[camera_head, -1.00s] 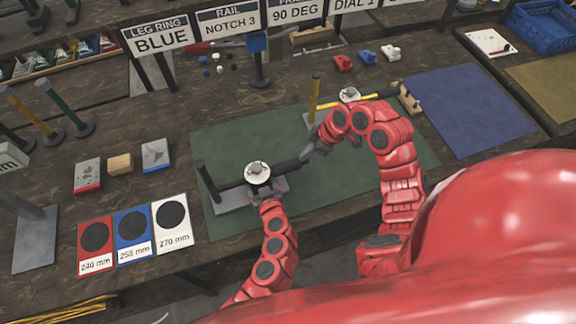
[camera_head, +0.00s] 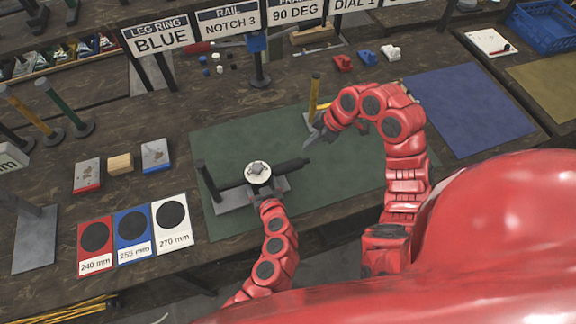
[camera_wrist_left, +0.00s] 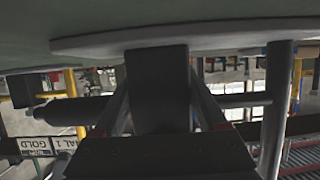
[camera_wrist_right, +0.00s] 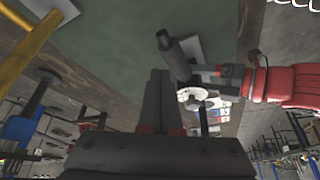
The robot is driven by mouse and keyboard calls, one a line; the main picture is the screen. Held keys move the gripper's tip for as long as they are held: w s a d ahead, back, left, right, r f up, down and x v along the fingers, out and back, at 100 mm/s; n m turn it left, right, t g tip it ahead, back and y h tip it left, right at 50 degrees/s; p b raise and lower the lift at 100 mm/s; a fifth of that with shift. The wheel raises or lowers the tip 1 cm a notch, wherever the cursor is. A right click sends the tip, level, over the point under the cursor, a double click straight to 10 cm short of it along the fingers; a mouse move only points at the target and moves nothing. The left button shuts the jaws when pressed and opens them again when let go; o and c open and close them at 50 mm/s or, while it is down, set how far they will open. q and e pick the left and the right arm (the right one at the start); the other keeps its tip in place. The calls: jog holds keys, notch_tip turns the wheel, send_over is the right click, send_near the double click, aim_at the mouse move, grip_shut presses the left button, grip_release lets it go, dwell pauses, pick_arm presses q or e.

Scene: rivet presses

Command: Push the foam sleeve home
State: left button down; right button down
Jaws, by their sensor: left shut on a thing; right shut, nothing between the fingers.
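The black foam sleeve (camera_head: 290,166) lies around the right part of a dark horizontal bar, a narrower tip showing beyond its outer end. The bar runs from a dark post (camera_head: 206,181) on a grey plate (camera_head: 232,202). The sleeve also shows in the left wrist view (camera_wrist_left: 75,111) and the right wrist view (camera_wrist_right: 177,60). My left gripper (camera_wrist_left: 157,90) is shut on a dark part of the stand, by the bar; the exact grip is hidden. My right gripper (camera_head: 317,134) is shut and empty, up and right of the sleeve's outer end, apart from it.
The stand is on a green mat (camera_head: 225,140). A yellow post (camera_head: 315,92) stands close behind my right gripper. Red, blue and white size cards (camera_head: 133,237) lie at the left. A blue mat (camera_head: 468,110) at the right is bare.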

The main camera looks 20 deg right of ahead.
jog(key=shift+r, duration=0.5)
